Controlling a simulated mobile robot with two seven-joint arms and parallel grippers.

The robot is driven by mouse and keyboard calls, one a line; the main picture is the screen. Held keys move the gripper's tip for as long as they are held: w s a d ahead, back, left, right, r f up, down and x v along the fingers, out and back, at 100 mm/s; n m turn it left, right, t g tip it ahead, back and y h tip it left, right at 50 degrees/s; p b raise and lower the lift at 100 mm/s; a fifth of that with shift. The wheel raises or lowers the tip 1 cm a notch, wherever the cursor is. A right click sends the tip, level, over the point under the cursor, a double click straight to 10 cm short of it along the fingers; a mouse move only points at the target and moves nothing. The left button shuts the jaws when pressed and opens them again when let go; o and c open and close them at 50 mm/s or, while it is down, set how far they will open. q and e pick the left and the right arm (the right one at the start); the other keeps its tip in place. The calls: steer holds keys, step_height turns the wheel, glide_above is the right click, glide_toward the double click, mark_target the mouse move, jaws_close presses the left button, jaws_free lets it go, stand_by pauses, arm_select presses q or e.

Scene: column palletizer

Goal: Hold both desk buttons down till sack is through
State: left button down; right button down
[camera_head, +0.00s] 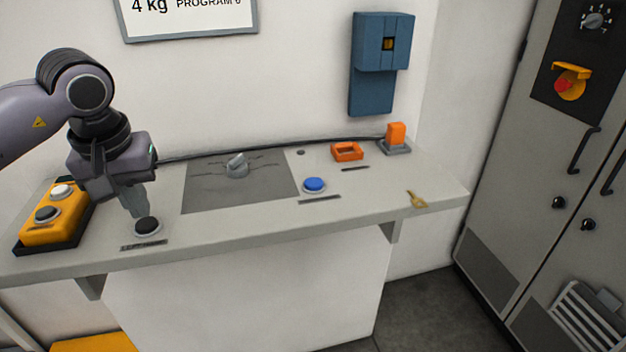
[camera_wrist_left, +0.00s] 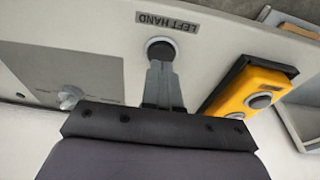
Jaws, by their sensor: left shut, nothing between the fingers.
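A black desk button (camera_head: 147,226) sits at the left front of the grey desk (camera_head: 245,224). In the left wrist view the black button (camera_wrist_left: 160,48) has a "LEFT HAND" plate beside it. My left gripper (camera_head: 140,214) is shut and empty, fingers pointing down at the black button. Its fingertips (camera_wrist_left: 161,64) overlap the button's edge in the left wrist view; I cannot tell whether they touch it. A blue desk button (camera_head: 314,184) sits farther right with a plate in front, too small to read. Nothing is on it. My right gripper and the sack are not in view.
A yellow box with two buttons (camera_head: 68,211) stands left of my left gripper. A grey selector knob (camera_head: 237,165), an orange tray (camera_head: 347,151), an orange-topped switch (camera_head: 396,137) and a yellow key (camera_head: 416,199) are on the desk. A grey cabinet (camera_head: 505,180) stands at right.

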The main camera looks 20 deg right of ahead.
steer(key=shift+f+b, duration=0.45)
steer(key=shift+b, duration=0.05)
stand_by(1.1)
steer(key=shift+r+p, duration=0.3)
steer(key=shift+p, duration=0.05)
